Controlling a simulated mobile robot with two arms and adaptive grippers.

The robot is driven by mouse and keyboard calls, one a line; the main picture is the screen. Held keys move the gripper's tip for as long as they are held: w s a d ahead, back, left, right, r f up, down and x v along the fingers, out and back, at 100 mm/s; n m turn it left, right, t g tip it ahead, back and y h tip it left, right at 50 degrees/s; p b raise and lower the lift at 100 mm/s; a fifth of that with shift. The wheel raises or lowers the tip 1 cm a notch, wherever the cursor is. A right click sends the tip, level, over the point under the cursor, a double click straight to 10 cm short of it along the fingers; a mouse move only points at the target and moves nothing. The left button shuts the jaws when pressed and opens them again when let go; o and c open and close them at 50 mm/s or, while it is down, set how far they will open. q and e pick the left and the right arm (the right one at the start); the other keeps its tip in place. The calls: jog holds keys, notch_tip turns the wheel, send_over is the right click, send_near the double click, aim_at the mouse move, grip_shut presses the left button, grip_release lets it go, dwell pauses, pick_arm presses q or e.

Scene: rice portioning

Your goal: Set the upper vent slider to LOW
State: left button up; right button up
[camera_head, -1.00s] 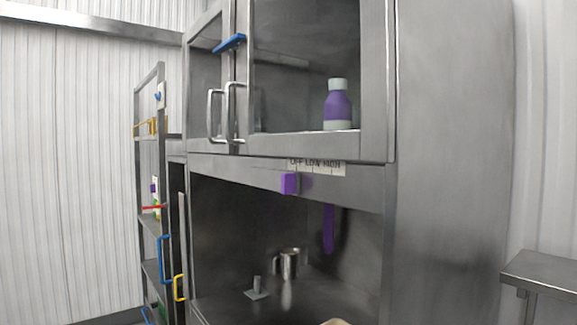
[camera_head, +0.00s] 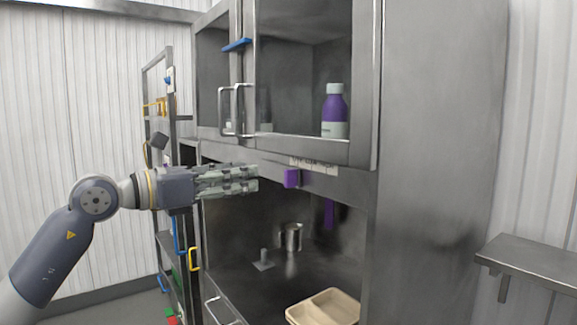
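The purple slider knob (camera_head: 291,178) sits on the steel strip below the upper glass cabinet. It stands under the left end of the white label (camera_head: 313,165), by the OFF word; the lettering is hard to read now. My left gripper (camera_head: 257,178) comes in from the left, level with the knob. Its fingers lie close together, look shut and hold nothing. The fingertips point right and look a short way left of the knob, apart from it in the picture; the depth gap is hard to judge. My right gripper is not in view.
A purple bottle (camera_head: 334,110) stands behind the cabinet glass. Below are a metal cup (camera_head: 291,237) and a tan divided tray (camera_head: 325,308). Cabinet handles (camera_head: 237,110) stick out above my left gripper. A shelf rack (camera_head: 150,120) stands left, a steel table (camera_head: 535,258) right.

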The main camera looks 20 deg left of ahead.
aim_at(285, 171)
pick_arm(q)
jog(key=p+x, duration=0.4)
jog(key=x, duration=0.6)
jog(key=shift+a+r+p, duration=0.1)
jog(key=shift+r+p, duration=0.05)
jog(key=shift+p, duration=0.25)
jog(key=shift+w+d+f, duration=0.25)
jog(key=shift+w+d, duration=0.05)
jog(key=shift+w, duration=0.25)
jog(key=shift+s, duration=0.1)
grip_shut()
